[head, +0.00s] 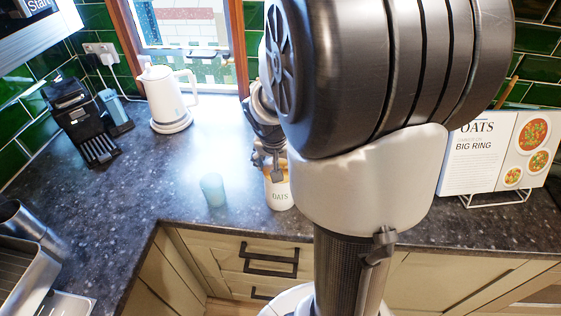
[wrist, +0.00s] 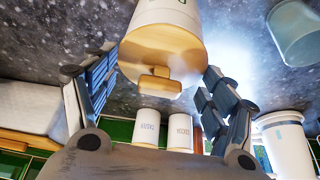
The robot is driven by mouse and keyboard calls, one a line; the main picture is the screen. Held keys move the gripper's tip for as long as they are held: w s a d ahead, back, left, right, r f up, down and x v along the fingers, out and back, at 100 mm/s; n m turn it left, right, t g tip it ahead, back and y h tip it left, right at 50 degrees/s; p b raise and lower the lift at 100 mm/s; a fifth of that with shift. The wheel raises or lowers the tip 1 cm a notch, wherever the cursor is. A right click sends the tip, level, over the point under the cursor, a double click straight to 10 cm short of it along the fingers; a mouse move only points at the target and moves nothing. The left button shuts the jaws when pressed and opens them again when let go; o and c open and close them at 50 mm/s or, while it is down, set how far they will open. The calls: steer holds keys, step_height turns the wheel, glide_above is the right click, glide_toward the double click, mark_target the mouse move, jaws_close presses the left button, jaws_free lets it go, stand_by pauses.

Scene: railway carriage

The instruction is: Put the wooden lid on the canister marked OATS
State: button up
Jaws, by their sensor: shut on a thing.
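The white canister marked OATS (head: 280,196) stands upright on the dark counter, partly behind my arm. The wooden lid (wrist: 160,50) is at the canister's mouth, with its block-shaped knob towards the wrist camera. In the wrist view, the canister's white side (wrist: 165,12) shows right against the lid; I cannot tell whether the lid is fully seated. My gripper (wrist: 158,78) is shut on the lid, its two fingers on opposite sides of it. In the head view, my gripper (head: 269,160) is just above the canister, and most of the lid is hidden.
A teal cup (head: 212,190) stands left of the canister. A white kettle (head: 167,100) and a black coffee machine (head: 75,115) are farther left. A recipe stand (head: 495,150) is at right. Two white canisters (wrist: 149,128) show in the wrist view. Counter left of the cup is clear.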

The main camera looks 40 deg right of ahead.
steer(key=shift+f, duration=0.25)
steer(key=o, duration=1.2)
steer(key=shift+c, duration=0.2)
steer(key=v, duration=1.2)
steer(key=shift+r, duration=0.1)
